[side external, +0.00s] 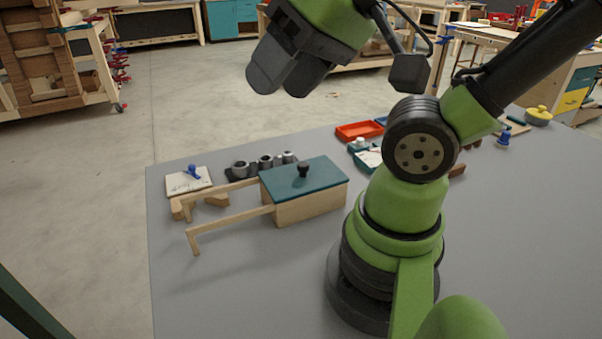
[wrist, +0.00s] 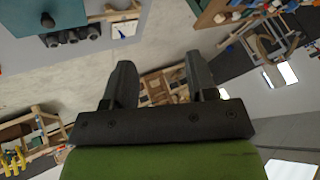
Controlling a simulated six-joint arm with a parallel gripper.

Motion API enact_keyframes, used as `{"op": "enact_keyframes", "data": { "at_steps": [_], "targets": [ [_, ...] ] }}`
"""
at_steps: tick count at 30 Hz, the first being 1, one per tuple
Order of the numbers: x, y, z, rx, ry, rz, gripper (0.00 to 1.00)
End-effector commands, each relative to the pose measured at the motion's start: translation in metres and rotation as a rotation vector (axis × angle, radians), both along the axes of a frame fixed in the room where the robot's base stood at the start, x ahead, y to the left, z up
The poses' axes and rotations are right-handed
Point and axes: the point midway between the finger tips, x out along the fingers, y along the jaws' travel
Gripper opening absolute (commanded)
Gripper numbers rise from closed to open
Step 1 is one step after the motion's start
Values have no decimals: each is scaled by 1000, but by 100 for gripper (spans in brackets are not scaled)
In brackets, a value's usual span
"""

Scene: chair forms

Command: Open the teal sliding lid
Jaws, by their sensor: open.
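The teal sliding lid (side external: 303,178) lies on top of a pale wooden box (side external: 310,207), covering its top as far as I can see. A dark knob (side external: 303,169) stands up from the lid near its middle. Two wooden rails (side external: 232,216) reach out from the box to the left. In the wrist view the lid (wrist: 25,22) shows at the upper left, with its knob (wrist: 47,20). My gripper (side external: 281,88) is open and empty, high above the table and well clear of the lid. It also shows in the wrist view (wrist: 160,75), fingers apart.
Dark cylinders (side external: 265,163) in a holder stand just behind the box. A white pad with a blue item (side external: 190,178) lies at the table's left. A red tray (side external: 359,131) lies farther back. The grey table (side external: 240,290) is bare in front of the rails.

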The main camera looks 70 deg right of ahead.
Motion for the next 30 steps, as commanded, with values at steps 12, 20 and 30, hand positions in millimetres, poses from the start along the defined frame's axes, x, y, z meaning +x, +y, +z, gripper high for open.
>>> {"op": "enact_keyframes", "data": {
  "at_steps": [12, 20, 30],
  "targets": [
    [50, -84, -45, -157, 325, -116, 52],
    [50, -158, -102, -157, 572, -124, 52],
    [42, -178, -135, -136, 642, -110, 52]
  ]
}}
